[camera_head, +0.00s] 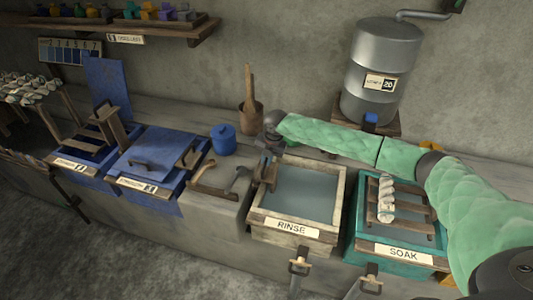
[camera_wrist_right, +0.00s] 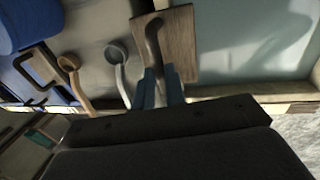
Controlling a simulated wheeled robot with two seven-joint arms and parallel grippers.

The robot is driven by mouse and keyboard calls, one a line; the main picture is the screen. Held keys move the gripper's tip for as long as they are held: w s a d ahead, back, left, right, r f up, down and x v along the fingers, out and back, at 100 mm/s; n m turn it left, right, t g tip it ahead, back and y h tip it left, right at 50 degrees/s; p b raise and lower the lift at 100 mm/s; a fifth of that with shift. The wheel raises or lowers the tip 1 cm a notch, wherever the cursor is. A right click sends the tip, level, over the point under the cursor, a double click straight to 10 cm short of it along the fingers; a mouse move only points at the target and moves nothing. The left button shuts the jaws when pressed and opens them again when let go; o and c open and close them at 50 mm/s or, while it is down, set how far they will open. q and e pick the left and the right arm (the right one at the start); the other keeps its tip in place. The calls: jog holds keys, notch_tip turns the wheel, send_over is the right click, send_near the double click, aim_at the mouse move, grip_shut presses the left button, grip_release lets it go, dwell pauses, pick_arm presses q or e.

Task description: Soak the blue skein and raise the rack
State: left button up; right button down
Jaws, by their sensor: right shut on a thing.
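A pale twisted skein (camera_head: 387,200) lies across a wooden rack (camera_head: 412,207) in the teal tub labelled SOAK (camera_head: 360,235). No blue skein can be made out. My right gripper (camera_head: 268,163) is at the left edge of the RINSE tub (camera_head: 300,243). In the right wrist view its blue fingers (camera_wrist_right: 160,88) are shut on a dark curved handle (camera_wrist_right: 154,42) in front of a small wooden board (camera_wrist_right: 180,38). The arm hides part of the shelf behind the tubs. My left gripper is not in view.
Two blue vats stand at left, one with a blue lid (camera_head: 145,158) on it. A ladle (camera_head: 240,178) lies between the vats and the RINSE tub. A metal water tank (camera_head: 383,62) stands behind. Pale skeins (camera_head: 30,88) hang at far left.

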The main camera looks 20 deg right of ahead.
aim_at(265, 171)
notch_tip(265, 171, down, 3)
jog(key=shift+f+b, duration=0.2)
jog(key=shift+b, duration=0.3)
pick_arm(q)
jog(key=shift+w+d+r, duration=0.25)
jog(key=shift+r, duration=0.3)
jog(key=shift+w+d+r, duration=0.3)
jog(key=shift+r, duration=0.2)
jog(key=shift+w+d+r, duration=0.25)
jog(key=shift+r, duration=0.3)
pick_arm(e)
jog(key=shift+s+f, duration=0.1)
jog(key=shift+f, duration=0.25)
jog(key=c, duration=1.5)
grip_release()
jog(key=shift+f, duration=0.1)
jog(key=shift+o, duration=0.2)
jog(key=shift+r, duration=0.2)
